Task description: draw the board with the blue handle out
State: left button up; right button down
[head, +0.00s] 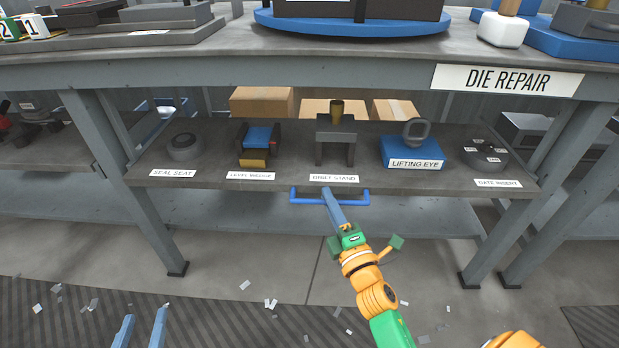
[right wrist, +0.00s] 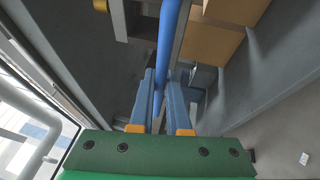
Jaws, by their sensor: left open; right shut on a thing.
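The board (head: 220,182) is a dark grey shelf board under the bench. Its blue handle (head: 355,199) is a bar along the front edge, below the "DRIFT STAND" label. My right gripper (head: 328,196) reaches up to the handle and is shut on it. In the right wrist view the handle (right wrist: 169,40) runs lengthwise between the two blue fingers of the right gripper (right wrist: 168,88). My left gripper (head: 142,330) is open and empty at the bottom left, low over the floor and away from the board.
Cardboard boxes (head: 262,101) are behind. Bench legs (head: 140,190) flank it. The floor in front holds only scraps.

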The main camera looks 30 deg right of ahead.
jog(key=shift+s+a, duration=0.5)
jog(key=shift+s, duration=0.25)
jog(key=shift+s+a, duration=0.5)
jog(key=shift+s, duration=0.35)
jog(key=shift+s+a, duration=0.5)
jog(key=shift+s, duration=0.35)
